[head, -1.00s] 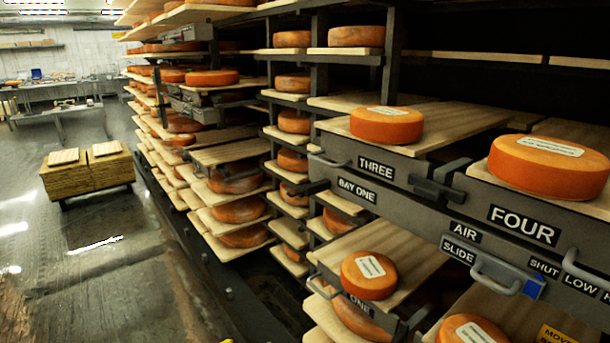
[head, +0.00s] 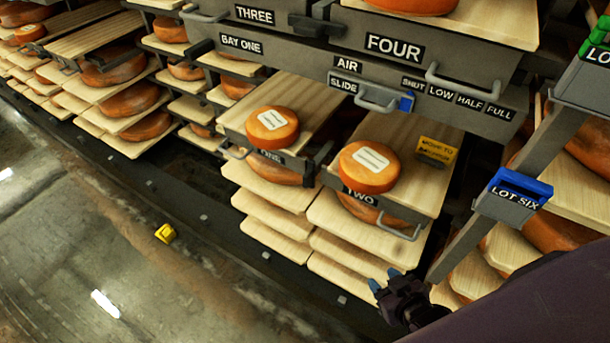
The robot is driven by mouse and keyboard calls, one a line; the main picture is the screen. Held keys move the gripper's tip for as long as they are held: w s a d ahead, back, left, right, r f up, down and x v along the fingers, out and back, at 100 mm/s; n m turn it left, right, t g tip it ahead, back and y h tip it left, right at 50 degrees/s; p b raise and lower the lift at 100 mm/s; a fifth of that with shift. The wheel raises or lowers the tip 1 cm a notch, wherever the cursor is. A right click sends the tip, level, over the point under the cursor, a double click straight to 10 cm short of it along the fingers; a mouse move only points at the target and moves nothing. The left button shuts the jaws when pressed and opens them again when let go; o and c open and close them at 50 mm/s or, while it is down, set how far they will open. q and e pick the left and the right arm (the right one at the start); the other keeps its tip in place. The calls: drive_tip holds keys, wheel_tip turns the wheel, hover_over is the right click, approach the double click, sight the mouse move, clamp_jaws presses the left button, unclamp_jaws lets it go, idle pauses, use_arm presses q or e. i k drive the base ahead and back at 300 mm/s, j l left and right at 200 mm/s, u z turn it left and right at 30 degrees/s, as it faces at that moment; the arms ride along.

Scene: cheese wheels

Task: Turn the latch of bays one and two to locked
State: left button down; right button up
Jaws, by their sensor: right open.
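The drawer marked ONE (head: 272,156) holds an orange cheese wheel (head: 271,128) on a wooden board. To its right, the drawer marked TWO (head: 360,197) holds another orange wheel (head: 369,167). A dark latch-like piece (head: 318,158) sits between these two drawer fronts; its setting is too small to tell. A larger dark latch (head: 314,25) is between the drawers marked THREE and FOUR above. The BAY ONE label (head: 241,44) is on the grey beam. My right gripper (head: 384,279), with blue fingertips, is open and empty, low in front of the boards beneath drawer TWO. My left gripper is out of view.
An air slide with a handle and blue pointer (head: 406,103) is on the beam. A yellow card (head: 436,151) stands on board TWO. A blue LOT SIX box (head: 513,195) is at the right. A small yellow object (head: 165,233) lies on the open floor at left.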

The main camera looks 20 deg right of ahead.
sight(308, 178)
drive_tip(key=i+j, duration=0.15)
drive_tip(key=j, duration=0.2)
drive_tip(key=i+j, duration=0.1)
drive_tip(key=j, duration=0.25)
drive_tip(key=i+j+z, duration=0.1)
drive_tip(key=j, duration=0.25)
drive_tip(key=i+j, duration=0.15)
drive_tip(key=j, duration=0.2)
drive_tip(key=i+j+z, duration=0.1)
drive_tip(key=j, duration=0.25)
drive_tip(key=j+z, duration=0.1)
drive_tip(key=z, duration=0.9)
drive_tip(key=i, duration=0.05)
